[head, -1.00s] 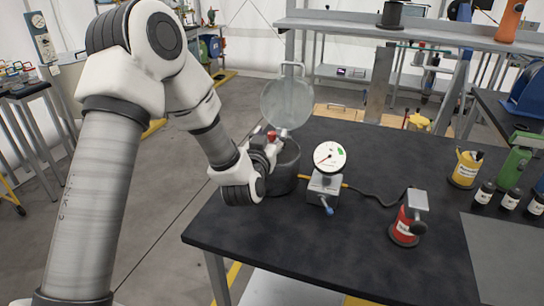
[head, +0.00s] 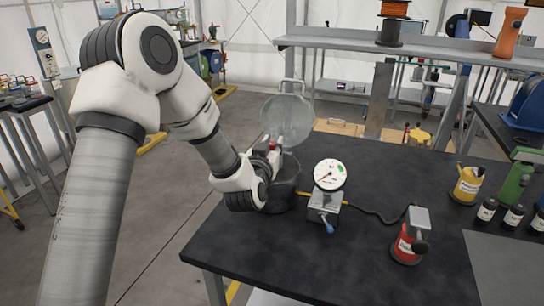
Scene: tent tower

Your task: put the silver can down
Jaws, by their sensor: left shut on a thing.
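My left gripper (head: 268,158) is over the near-left rim of a dark round pot (head: 284,195), and its fingertips point toward the pot's opening. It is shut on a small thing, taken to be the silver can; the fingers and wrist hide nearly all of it. A small red patch shows at the fingertips. I cannot tell whether the held thing touches the pot. The pot's round grey lid (head: 288,120) stands open behind it. My right gripper is not in view.
A dial gauge (head: 329,175) on a grey block stands just right of the pot. The table's front middle is clear.

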